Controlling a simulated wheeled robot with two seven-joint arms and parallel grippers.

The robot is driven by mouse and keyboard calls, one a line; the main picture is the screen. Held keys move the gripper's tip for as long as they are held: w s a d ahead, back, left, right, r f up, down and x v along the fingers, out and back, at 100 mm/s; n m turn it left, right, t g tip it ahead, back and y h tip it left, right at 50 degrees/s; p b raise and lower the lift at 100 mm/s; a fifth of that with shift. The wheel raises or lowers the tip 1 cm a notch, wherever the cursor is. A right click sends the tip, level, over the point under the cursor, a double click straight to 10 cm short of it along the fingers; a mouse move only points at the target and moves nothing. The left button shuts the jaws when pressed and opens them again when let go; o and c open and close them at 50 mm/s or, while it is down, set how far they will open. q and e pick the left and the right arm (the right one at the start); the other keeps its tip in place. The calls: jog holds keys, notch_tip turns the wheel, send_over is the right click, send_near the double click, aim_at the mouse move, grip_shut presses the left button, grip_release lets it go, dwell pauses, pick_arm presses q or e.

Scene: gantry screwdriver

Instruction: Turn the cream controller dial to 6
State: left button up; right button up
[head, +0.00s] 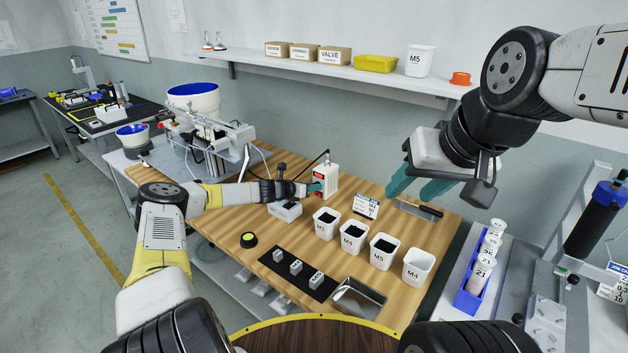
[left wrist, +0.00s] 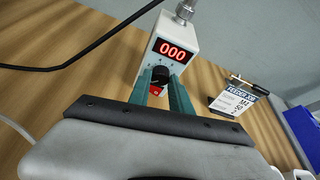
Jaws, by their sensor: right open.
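The cream controller (head: 328,175) stands upright near the back edge of the wooden table. In the left wrist view the controller (left wrist: 183,31) shows a red display (left wrist: 172,51) reading 000. Below the display is its black dial (left wrist: 159,76), and below that a red switch (left wrist: 156,90). My left gripper (head: 313,188) is at the controller's front; in the left wrist view its teal fingers (left wrist: 162,82) lie on either side of the dial. Whether they touch the dial I cannot tell. My right gripper (head: 412,184) is open and empty, raised right of the controller.
Several white bins (head: 326,223) line the table. A grey box (head: 285,210) sits under my left wrist. A screw feeder machine (head: 215,140) stands to the left. A shelf (head: 340,75) runs above.

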pick_arm(q)
grip_shut()
jog(key=shift+m, duration=0.3)
jog(key=shift+s+d+m+t+y, duration=0.15)
jog(key=shift+m+t+y, duration=0.35)
jog(key=shift+m+y, duration=0.25)
jog(key=shift+m+t+y, duration=0.5)
jog(key=shift+m+y, duration=0.15)
jog(key=shift+m, duration=0.6)
jog(key=o, duration=0.7)
grip_release()
